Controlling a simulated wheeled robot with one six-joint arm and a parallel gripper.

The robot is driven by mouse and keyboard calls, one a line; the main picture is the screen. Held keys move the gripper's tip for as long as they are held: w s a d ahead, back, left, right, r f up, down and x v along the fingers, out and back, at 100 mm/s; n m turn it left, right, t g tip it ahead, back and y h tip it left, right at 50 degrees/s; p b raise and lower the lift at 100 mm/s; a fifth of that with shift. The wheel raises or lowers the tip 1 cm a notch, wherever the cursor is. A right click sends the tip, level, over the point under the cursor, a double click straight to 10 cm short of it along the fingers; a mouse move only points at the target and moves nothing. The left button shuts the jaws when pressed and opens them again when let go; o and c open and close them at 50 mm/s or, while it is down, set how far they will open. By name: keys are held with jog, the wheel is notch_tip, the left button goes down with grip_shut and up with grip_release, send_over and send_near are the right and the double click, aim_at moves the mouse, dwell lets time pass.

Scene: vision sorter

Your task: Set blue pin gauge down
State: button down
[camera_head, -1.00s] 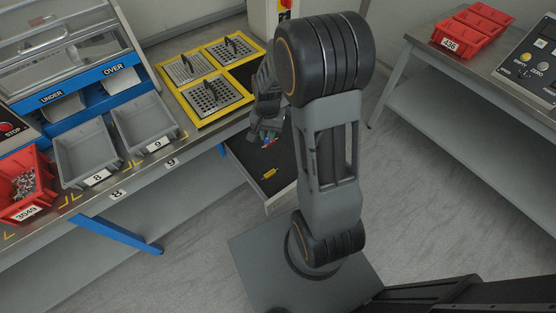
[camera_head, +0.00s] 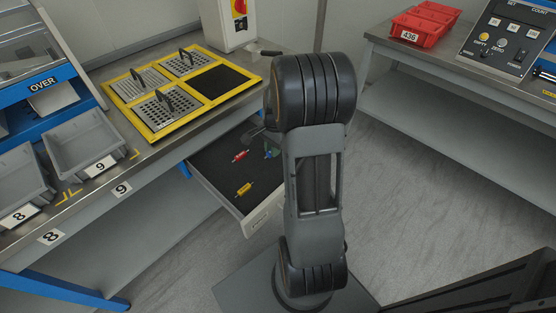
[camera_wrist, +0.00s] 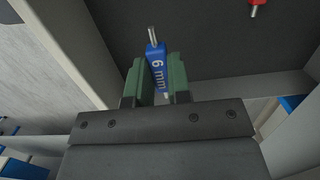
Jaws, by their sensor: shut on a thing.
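The blue pin gauge (camera_wrist: 157,68), marked "6 mm", is between the two green jaw pads of my gripper (camera_wrist: 160,82) in the wrist view, with its metal pin pointing away. My gripper is shut on it over the open drawer (camera_head: 212,172). In the head view my arm hides most of the gripper, and a small blue and green patch (camera_head: 271,153) shows beside the arm. A red pin gauge (camera_head: 240,156) and a yellow pin gauge (camera_head: 244,189) lie on the dark drawer floor. The red one also shows at the top of the wrist view (camera_wrist: 256,8).
A yellow-framed board (camera_head: 154,134) with handled perforated plates and one bare dark square lies on the bench above the drawer. Grey bins (camera_head: 82,145) stand at left. A red bin (camera_head: 424,25) and a control panel stand on the right bench. The drawer's middle is clear.

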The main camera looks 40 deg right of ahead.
jog(key=d+f, duration=0.1)
jog(key=w+d+f+b, duration=0.1)
jog(key=f, duration=0.1)
jog(key=d+f, duration=0.2)
jog(key=shift+w+f+b, duration=0.25)
jog(key=shift+b, duration=0.1)
jog(key=shift+w+d+f+b, duration=0.15)
jog(key=shift+f+b, duration=0.15)
jog(key=shift+f, duration=0.55)
jog(key=shift+s+d+f+b, duration=0.1)
jog(key=shift+f+b, duration=0.2)
jog(key=shift+f, duration=0.55)
jog(key=shift+f, duration=0.15)
jog(key=c, duration=1.1)
grip_release()
jog(key=shift+o, duration=0.2)
notch_tip(320, 180, up, 11)
jog(key=d+p, duration=0.1)
jog(key=p, duration=0.3)
jog(key=s+a+r+n+t+h, duration=0.1)
jog(key=s+a+r+n, duration=0.2)
jog(key=a+r+n, duration=0.65)
jog(key=s+a+n+t, duration=0.2)
jog(key=s+a+n, duration=0.4)
jog(key=s+a, duration=0.3)
jog(key=a+r, duration=0.1)
jog(key=a, duration=0.2)
